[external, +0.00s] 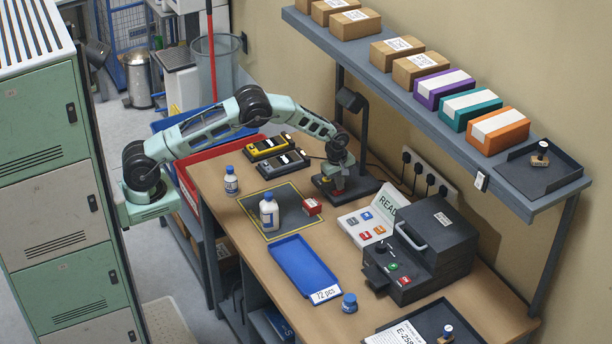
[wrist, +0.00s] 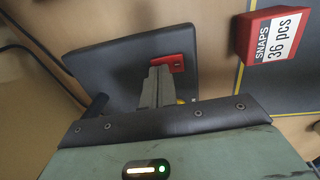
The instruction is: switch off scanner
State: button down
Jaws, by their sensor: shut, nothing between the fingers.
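The scanner (external: 354,135) is a dark stand with a head on a post and a flat base, at the back of the bench. Its base (wrist: 115,60) fills the upper middle of the wrist view. A red switch part (wrist: 180,62) sits on the base, partly hidden by my fingers. My gripper (external: 332,190) is over the base, pointing down. In the wrist view my gripper (wrist: 156,75) is shut and empty, its tips right at the red part. I cannot tell whether they touch it, or which way the switch is set.
A red SNAPS box (wrist: 270,35) lies beside the base on the dark mat (external: 290,222). A white bottle (external: 269,212) stands on the mat. The shelf (external: 440,105) overhangs behind.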

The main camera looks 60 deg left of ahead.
jog(key=shift+w+f+b, duration=0.1)
jog(key=shift+f+b, duration=0.25)
jog(key=shift+b, duration=0.2)
jog(key=shift+r, duration=0.1)
jog(key=shift+s+p, duration=0.4)
jog(key=shift+s, duration=0.5)
jog(key=shift+r, duration=0.15)
jog(key=shift+r, duration=0.25)
notch_tip(320, 180, up, 13)
jog(key=s, duration=0.1)
jog(key=shift+s+r+b, duration=0.15)
jog(key=shift+s+b, duration=0.1)
jog(key=shift+b, duration=0.15)
